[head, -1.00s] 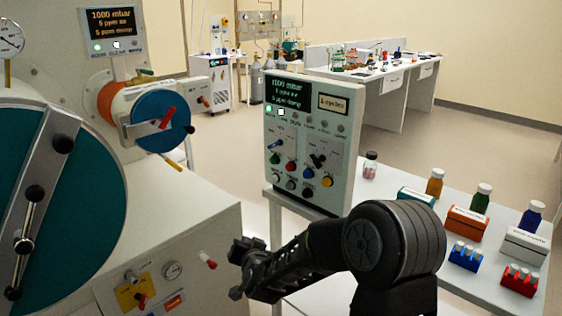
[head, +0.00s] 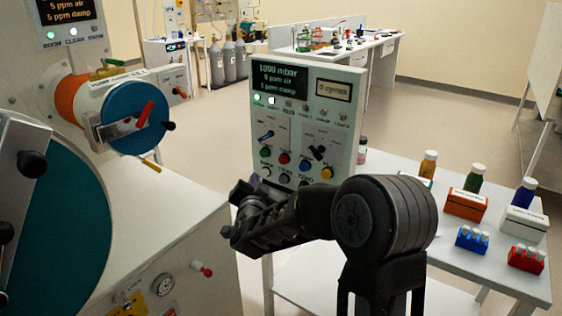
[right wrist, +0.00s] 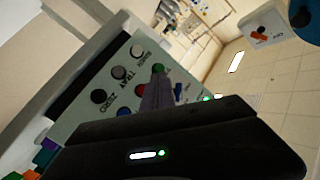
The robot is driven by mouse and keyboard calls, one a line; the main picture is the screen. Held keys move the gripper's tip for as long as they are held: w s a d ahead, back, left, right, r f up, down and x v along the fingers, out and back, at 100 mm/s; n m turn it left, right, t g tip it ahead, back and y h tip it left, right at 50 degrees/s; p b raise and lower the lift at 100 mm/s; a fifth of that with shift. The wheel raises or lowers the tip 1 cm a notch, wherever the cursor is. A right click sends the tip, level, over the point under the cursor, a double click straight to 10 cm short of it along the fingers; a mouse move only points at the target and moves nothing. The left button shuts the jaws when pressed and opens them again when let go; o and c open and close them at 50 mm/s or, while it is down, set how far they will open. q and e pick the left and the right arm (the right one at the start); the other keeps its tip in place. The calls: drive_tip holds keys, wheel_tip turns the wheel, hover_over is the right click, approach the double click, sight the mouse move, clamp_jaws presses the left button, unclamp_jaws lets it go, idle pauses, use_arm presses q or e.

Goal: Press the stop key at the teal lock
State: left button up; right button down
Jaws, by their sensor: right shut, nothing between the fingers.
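The teal lock door (head: 62,225) is the large round door at the left of the head view, partly cut off. A white control panel (head: 346,165) stands right of it, with a dark screen (head: 280,80), switches and coloured keys. My right gripper (head: 236,215) is shut and empty, in front of the panel's lower left. In the right wrist view its fingers (right wrist: 158,95) overlap the panel's keys; contact is unclear. My left gripper is out of view.
A smaller blue-doored port (head: 137,118) with an orange ring juts out at upper left. A white table (head: 400,170) at right holds bottles, an orange box (head: 466,204), and blue (head: 472,240) and red (head: 526,259) vial racks. Open floor lies behind the panel.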

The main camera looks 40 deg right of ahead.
sight(283, 160)
drive_tip(key=w+d+b, duration=0.1)
drive_tip(key=w+d, duration=0.1)
drive_tip(key=d, duration=0.6)
drive_tip(key=shift+w+d+b, duration=0.25)
drive_tip(key=shift+b, duration=0.05)
drive_tip(key=shift+d, duration=0.15)
idle(1.8)
drive_tip(key=shift+w+d+b, duration=0.1)
drive_tip(key=shift+d+b, duration=0.15)
drive_tip(key=shift+b, duration=0.05)
drive_tip(key=shift+w+d+b, duration=0.2)
drive_tip(key=shift+d+b, duration=0.1)
drive_tip(key=shift+d, duration=0.35)
idle(0.8)
drive_tip(key=shift+a, duration=0.1)
drive_tip(key=shift+s+a, duration=0.2)
drive_tip(key=shift+a, duration=0.3)
drive_tip(key=shift+s+a, duration=0.15)
drive_tip(key=shift+a, duration=0.3)
